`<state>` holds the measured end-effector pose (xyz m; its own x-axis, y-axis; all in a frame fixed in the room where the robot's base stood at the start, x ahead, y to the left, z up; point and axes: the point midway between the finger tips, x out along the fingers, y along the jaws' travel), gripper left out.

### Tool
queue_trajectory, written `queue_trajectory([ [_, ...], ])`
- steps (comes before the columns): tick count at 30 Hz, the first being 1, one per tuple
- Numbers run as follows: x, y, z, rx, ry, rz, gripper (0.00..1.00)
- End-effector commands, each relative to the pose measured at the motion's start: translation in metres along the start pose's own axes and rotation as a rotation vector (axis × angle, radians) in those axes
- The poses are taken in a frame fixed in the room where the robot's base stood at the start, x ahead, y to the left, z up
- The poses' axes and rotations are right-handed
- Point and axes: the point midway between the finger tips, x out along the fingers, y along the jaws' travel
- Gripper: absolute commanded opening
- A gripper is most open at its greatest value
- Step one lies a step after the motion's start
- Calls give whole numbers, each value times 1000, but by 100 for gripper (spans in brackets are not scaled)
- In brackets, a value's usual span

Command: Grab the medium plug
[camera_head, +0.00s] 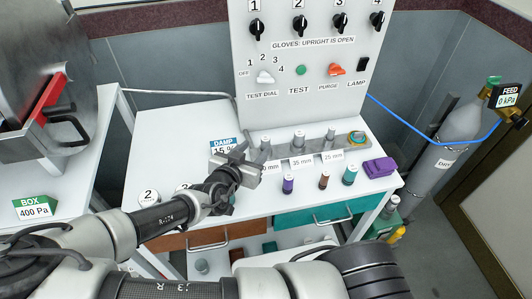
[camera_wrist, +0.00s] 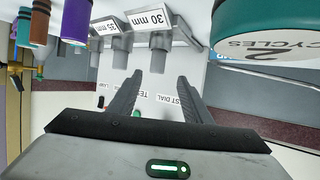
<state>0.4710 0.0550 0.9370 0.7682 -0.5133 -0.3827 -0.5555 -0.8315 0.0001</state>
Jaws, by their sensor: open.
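Three grey plug-like posts stand on a grey rail (camera_head: 314,143): left (camera_head: 265,142), middle (camera_head: 299,136) and right (camera_head: 330,135). Their labels read 30 mm, 35 mm and 25 mm from left to right; 30 mm is the middle size, and no post is marked medium. The left label is partly hidden by my gripper in the head view. In the wrist view the 30 mm post (camera_wrist: 160,42) and 35 mm post (camera_wrist: 119,45) are upside down. My gripper (camera_head: 232,154) is open and empty, left of the rail. Its fingers (camera_wrist: 160,78) touch nothing visible.
Purple (camera_head: 288,185), brown (camera_head: 324,179) and teal-topped (camera_head: 349,175) cylinders stand in front of the rail. A purple block (camera_head: 379,167) lies to the right. A large teal cylinder (camera_wrist: 232,28) marked 2 is close beside my gripper. The switch panel (camera_head: 315,75) rises behind the rail.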

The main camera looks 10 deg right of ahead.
Motion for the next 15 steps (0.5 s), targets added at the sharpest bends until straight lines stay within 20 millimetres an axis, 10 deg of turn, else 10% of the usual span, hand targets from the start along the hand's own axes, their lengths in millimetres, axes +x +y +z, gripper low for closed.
queue_trajectory([
  [15, 76, 1, 2, 1, 0, 1, 45],
])
